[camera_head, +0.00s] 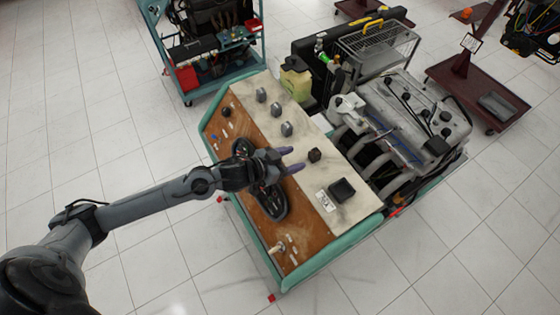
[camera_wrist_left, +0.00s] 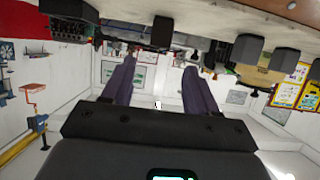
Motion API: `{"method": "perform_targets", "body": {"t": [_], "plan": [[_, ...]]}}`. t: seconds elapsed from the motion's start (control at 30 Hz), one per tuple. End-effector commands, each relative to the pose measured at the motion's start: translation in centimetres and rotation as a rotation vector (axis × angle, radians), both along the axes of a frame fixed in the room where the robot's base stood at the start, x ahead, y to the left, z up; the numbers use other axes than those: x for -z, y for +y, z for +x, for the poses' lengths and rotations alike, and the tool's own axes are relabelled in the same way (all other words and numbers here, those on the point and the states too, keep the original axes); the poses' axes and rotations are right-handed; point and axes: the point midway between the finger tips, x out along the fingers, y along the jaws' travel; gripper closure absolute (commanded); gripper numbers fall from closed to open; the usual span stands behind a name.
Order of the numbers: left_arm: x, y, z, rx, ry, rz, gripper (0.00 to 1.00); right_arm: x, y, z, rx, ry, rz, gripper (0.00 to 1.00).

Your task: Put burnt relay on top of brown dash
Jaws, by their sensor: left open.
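The brown dash (camera_head: 228,128) is the wooden panel on the left part of the engine trainer's top, with a black instrument cluster (camera_head: 270,200) set in it. A small dark brown cube (camera_head: 314,155), which looks like the burnt relay, sits on the cream panel beside the dash. My left gripper (camera_head: 290,160) reaches across the dash, its purple-grey fingers apart and pointing at the cube. It is empty and short of the cube. In the left wrist view, which is upside down, a dark block (camera_wrist_left: 162,32) shows beyond the open fingers (camera_wrist_left: 160,85). My right gripper is out of sight.
Several grey cubes, one of them the grey relay (camera_head: 287,129), stand in a row on the cream panel (camera_head: 250,88). A larger black box (camera_head: 342,190) sits near the front. The engine (camera_head: 410,110) rises on the right. Another trainer (camera_head: 205,40) stands behind.

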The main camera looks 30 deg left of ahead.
Motion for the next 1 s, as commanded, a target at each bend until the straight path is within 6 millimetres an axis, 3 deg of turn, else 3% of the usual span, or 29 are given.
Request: {"method": "perform_targets", "body": {"t": [0.1,0.37,0.63,0.77,1.0], "plan": [[-0.7,0.8,-1.8,0.002,0.002,0.001,0.42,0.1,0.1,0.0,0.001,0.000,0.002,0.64],[-1.6,1.6,-3.5,0.000,0.001,0.000,0.42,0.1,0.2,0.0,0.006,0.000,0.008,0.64],[-0.3,0.2,-5.9,-0.093,0.063,0.046,0.42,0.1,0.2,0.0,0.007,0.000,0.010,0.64],[1.2,-0.4,-9.3,-0.194,0.187,0.117,0.42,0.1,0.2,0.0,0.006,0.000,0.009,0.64],[3.8,0.3,-18.2,-0.297,0.544,0.242,0.42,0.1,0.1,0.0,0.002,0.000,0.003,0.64]]}}
